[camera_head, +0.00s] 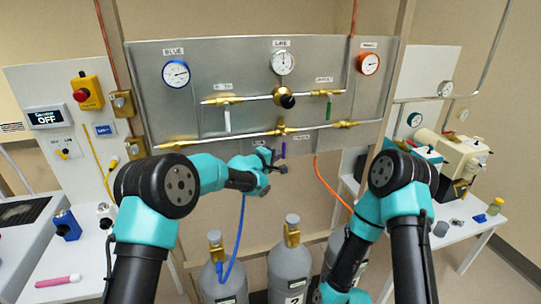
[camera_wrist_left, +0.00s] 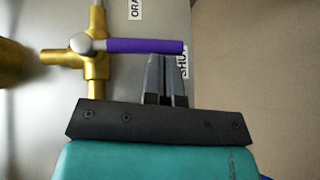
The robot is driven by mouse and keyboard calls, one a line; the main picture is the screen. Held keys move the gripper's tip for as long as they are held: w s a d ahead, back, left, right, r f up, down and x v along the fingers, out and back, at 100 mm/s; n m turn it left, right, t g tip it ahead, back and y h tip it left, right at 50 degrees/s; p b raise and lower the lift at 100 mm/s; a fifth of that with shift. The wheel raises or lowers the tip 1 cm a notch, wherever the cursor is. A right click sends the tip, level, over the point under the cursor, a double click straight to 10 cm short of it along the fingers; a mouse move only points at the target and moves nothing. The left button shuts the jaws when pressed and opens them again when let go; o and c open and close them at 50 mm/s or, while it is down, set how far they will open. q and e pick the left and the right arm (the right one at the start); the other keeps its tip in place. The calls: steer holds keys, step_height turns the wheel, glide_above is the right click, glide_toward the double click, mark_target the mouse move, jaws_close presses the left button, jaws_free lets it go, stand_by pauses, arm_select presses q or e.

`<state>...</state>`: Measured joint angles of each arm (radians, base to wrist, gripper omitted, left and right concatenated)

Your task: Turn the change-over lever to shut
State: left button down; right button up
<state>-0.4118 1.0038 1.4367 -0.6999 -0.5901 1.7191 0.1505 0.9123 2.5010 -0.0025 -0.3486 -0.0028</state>
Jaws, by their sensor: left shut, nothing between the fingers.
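The change-over lever has a purple handle (camera_head: 283,149) and hangs down from a brass valve fitting (camera_head: 282,129) at the panel's lower middle. In the left wrist view the purple handle (camera_wrist_left: 145,46) points right from the brass fitting (camera_wrist_left: 88,60). My left gripper (camera_head: 283,169) is by the lever's lower end. In the left wrist view its fingers (camera_wrist_left: 165,58) are shut with nothing between them, their tips beside the handle near its free end. Whether they touch it I cannot tell. A SHUT label (camera_wrist_left: 184,63) is partly hidden behind the fingers. My right gripper is not in view.
Grey gas cylinders (camera_head: 290,265) stand below, with a blue hose (camera_head: 238,240) and an orange hose (camera_head: 330,187). Side benches hold other equipment.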

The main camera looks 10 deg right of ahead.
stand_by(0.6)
arm_select(q)
steer(key=f+v, duration=0.1)
steer(key=v, duration=0.9)
steer(key=shift+f, duration=0.15)
stand_by(0.3)
